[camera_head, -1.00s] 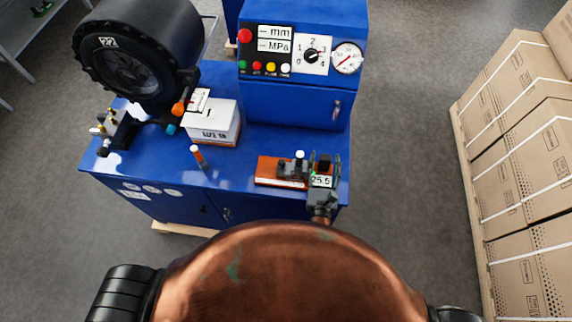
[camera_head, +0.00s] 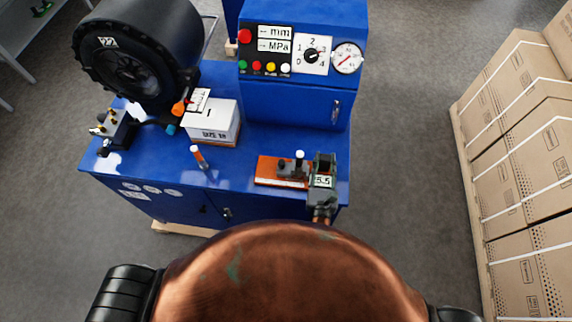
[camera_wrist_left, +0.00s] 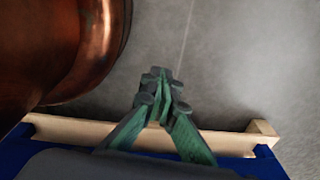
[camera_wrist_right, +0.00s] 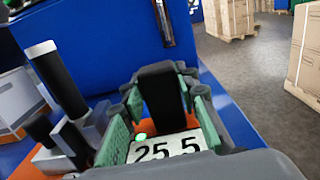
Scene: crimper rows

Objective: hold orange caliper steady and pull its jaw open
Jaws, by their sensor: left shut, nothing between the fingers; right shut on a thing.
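The orange caliper (camera_head: 268,171) lies on the blue bench top near its front right corner. Its display (camera_wrist_right: 163,148) reads 25.5 in the right wrist view; the head view shows only part of it. My right gripper (camera_head: 323,166) is at the caliper's right end, its green-padded fingers shut on the upright black block (camera_wrist_right: 157,88) beside the display. A dark clamp-like part with a white-topped post (camera_head: 300,155) stands at the caliper's middle. My left gripper (camera_wrist_left: 162,88) is shut and empty over the floor in front of the bench; the head view does not show it.
On the bench (camera_head: 260,144) stand a white box (camera_head: 213,128), an orange-topped stick (camera_head: 198,156), a black round machine (camera_head: 135,55) and a control cabinet (camera_head: 290,95). Cartons (camera_head: 525,130) stand at the right. Bench top left of the caliper is partly clear.

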